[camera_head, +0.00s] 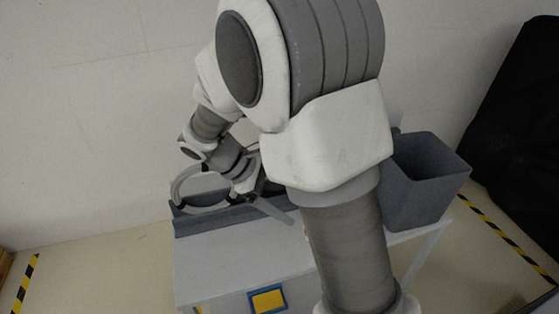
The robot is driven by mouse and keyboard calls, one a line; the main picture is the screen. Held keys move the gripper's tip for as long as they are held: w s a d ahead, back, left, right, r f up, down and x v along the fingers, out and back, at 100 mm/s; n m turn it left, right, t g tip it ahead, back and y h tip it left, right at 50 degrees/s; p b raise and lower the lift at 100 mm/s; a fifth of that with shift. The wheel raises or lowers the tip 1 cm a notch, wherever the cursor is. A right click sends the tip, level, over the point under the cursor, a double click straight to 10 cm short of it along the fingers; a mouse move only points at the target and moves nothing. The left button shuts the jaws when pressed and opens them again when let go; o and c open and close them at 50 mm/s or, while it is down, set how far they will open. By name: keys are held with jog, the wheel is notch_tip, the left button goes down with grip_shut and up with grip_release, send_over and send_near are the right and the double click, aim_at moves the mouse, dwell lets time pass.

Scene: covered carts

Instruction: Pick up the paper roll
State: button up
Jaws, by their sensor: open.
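I cannot make out the paper roll in the head view; my own arm covers much of the cart top. My gripper (250,196) is at the far left part of the cart, pointing down over a low grey tray (196,226). One grey finger reaches out to the right over the cart top. The jaws are open, and I see nothing held between them. A pale curved loop shows beside the gripper; I cannot tell what it is.
The white cart (215,265) stands near the wall, with a blue and yellow label (267,299) at its front. A tall grey bin (425,190) stands at its right. A black covered shape (515,120) is at the far right. The cart top's left front is clear.

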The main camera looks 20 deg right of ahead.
jog(key=w+f+n+h+b, duration=0.1)
jog(key=f+n, duration=0.1)
jog(key=f, duration=0.2)
jog(key=w+a+f+n+h+b, duration=0.1)
jog(key=w+f+h, duration=0.1)
jog(key=f, duration=0.2)
jog(key=w+a+f+n+t+h+b, duration=0.1)
jog(key=w+f+n+h+b, duration=0.1)
jog(key=f, duration=0.3)
jog(key=shift+w+a+f+n, duration=0.1)
jog(key=shift+w+a+n, duration=0.05)
jog(key=shift+a+n, duration=0.15)
jog(key=shift+d+f, duration=0.15)
jog(key=shift+f, duration=0.05)
jog(key=b+x, duration=0.1)
jog(key=x, duration=1.6)
jog(key=shift+d, duration=0.1)
grip_shut()
